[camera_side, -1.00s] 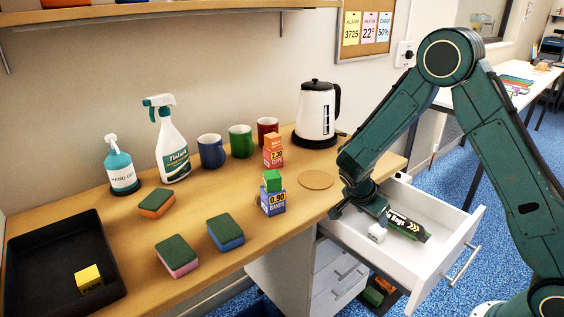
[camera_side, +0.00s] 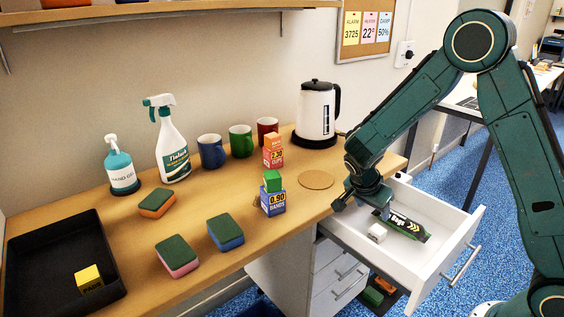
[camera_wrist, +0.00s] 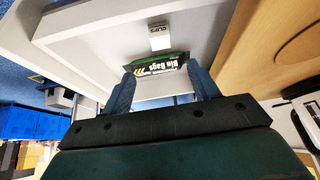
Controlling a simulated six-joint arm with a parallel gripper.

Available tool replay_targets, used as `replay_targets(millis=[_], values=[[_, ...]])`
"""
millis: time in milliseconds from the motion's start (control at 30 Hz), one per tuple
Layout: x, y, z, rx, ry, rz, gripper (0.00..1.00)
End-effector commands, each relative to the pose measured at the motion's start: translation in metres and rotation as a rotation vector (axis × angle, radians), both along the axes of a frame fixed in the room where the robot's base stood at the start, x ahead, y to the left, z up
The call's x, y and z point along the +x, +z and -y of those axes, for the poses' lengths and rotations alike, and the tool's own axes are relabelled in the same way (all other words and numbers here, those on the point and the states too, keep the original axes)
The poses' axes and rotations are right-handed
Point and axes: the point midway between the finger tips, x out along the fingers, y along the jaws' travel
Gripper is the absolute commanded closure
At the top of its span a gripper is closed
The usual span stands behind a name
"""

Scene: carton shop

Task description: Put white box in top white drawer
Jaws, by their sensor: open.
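The white box (camera_side: 377,232) lies inside the open top white drawer (camera_side: 440,262), near its left wall in the side view. It also shows in the wrist view (camera_wrist: 159,38), with dark lettering on one face. A dark bin bags roll (camera_side: 403,225) with green ends lies beside it in the drawer. My gripper (camera_side: 362,200) is open and empty above the drawer, apart from the box. Its two blue fingers (camera_wrist: 163,82) show spread in the wrist view, with the roll seen beyond them.
The drawer sticks out from under the wooden desk (camera_side: 300,210); lower drawers (camera_side: 338,280) are below. A kettle (camera_side: 316,112), mugs (camera_side: 240,141), stacked small boxes (camera_side: 273,200), sponges (camera_side: 226,232) and a black tray (camera_side: 60,240) stand on the desk. A round cork mat (camera_side: 316,179) is bare.

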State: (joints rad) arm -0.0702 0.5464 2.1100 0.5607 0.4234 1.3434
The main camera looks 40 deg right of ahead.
Motion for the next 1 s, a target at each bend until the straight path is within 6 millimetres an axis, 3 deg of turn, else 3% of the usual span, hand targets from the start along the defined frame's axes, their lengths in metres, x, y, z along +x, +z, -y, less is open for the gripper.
replay_targets(millis=[500, 1000], values=[[-0.044, 0.109, -0.034, 0.150, 0.427, -0.023, 0.40], [-0.118, 0.183, -0.068, 0.167, 0.939, -0.013, 0.40]])
